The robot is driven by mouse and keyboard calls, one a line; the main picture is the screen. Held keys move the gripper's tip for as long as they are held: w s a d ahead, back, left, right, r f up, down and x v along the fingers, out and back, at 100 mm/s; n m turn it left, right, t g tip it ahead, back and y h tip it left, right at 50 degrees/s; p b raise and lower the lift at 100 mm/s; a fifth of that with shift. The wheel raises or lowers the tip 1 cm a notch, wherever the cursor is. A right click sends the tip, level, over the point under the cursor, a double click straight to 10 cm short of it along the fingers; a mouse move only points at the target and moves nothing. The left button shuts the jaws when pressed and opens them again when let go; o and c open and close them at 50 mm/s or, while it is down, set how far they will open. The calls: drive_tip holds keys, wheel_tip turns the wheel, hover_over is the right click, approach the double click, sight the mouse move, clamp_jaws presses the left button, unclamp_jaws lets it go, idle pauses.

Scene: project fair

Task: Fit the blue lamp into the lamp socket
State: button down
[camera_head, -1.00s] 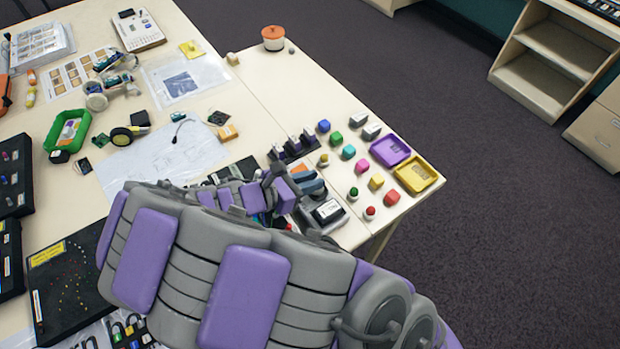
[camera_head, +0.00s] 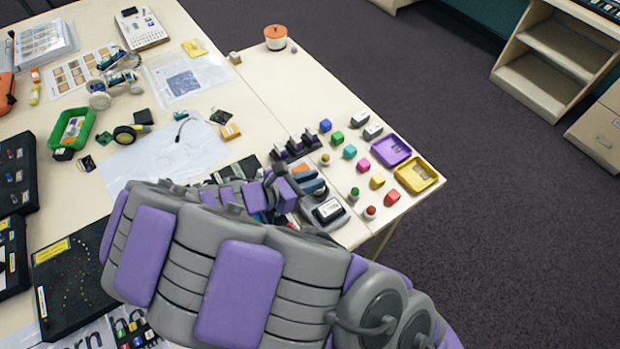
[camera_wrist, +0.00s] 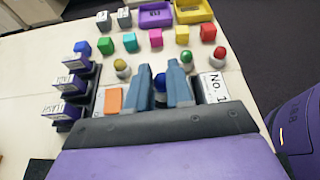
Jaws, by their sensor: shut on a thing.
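My gripper (camera_wrist: 162,75) is shut on the blue lamp (camera_wrist: 160,82), seen in the wrist view as a small dark blue patch between the two blue-grey fingers. In the head view my gripper (camera_head: 320,182) is over the right table, and the lamp is hidden there. Just right of the fingers is a grey unit with a white label reading "No. 1" (camera_wrist: 213,88); it also shows in the head view (camera_head: 328,211). I cannot make out the lamp socket; the fingers may cover it.
A yellow lamp (camera_wrist: 122,68), green lamp (camera_wrist: 187,58) and red lamp (camera_wrist: 219,55) stand close around the fingers. A black rack (camera_wrist: 90,95) is at left. Coloured cubes, a purple tray (camera_head: 405,152) and a yellow tray (camera_head: 434,181) lie beyond.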

drive_tip(key=shift+f, duration=0.65)
drive_tip(key=c, duration=0.5)
unclamp_jaws()
drive_tip(key=shift+c, duration=0.2)
wheel_tip(320, 180, up, 7)
drive_tip(key=p, duration=0.6)
drive_tip(key=shift+p, duration=0.4)
drive_tip(key=shift+d, duration=0.1)
idle(0.5)
